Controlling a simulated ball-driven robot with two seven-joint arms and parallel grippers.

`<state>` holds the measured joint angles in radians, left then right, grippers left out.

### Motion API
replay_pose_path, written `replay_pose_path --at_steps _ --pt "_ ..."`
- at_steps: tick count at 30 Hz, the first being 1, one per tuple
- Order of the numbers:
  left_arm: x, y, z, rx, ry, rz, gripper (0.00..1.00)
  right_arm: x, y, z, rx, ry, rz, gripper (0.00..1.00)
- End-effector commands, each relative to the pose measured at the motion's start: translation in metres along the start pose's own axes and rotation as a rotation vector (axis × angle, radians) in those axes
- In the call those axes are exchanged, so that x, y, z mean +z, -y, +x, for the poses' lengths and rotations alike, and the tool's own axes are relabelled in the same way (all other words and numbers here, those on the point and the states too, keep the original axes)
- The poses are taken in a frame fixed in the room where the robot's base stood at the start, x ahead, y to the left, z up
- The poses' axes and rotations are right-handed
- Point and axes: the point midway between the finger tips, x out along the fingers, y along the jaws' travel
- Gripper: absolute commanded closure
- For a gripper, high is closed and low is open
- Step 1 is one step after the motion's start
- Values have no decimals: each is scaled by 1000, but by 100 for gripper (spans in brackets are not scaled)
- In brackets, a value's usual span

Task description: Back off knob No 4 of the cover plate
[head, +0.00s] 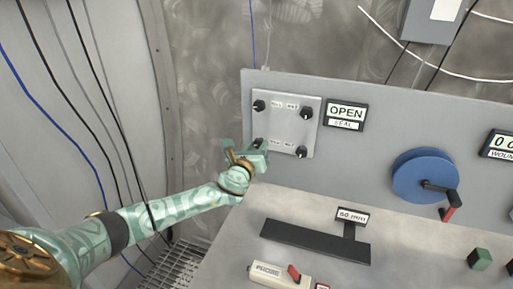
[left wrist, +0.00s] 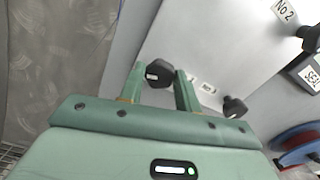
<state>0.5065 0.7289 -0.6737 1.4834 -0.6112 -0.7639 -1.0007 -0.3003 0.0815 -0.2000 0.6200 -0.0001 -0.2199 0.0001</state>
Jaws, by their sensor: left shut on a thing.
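The pale cover plate (head: 285,125) is on the grey upright panel and has a dark knob at each corner. My left gripper (head: 257,150) is at the plate's lower-left knob (head: 258,142), partly hiding it. In the left wrist view that black knob (left wrist: 158,72) sits between the two green fingers of my left gripper (left wrist: 160,80), which is shut on it. The lower-right knob (head: 301,152), upper-left knob (head: 259,105) and upper-right knob (head: 306,112) are free. The lower labels are too small to read surely. My right gripper is not in view.
A blue wheel (head: 424,176) with a crank is further right. A black slotted bar (head: 315,241) and a white box with a red lever (head: 280,274) lie on the bench below. Cables hang at the left.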

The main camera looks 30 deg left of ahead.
Motion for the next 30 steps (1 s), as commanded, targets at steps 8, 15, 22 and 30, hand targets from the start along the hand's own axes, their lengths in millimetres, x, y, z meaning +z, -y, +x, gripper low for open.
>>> replay_pose_path --at_steps 8,15,22,30 --pt "-2 0 0 1 -1 -124 90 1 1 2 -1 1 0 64" --pt "-2 0 0 1 -1 -331 90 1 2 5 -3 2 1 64" --pt "-2 -1 0 2 -2 -552 90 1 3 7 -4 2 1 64" --pt "-2 -1 0 2 -1 -807 90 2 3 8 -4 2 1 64"
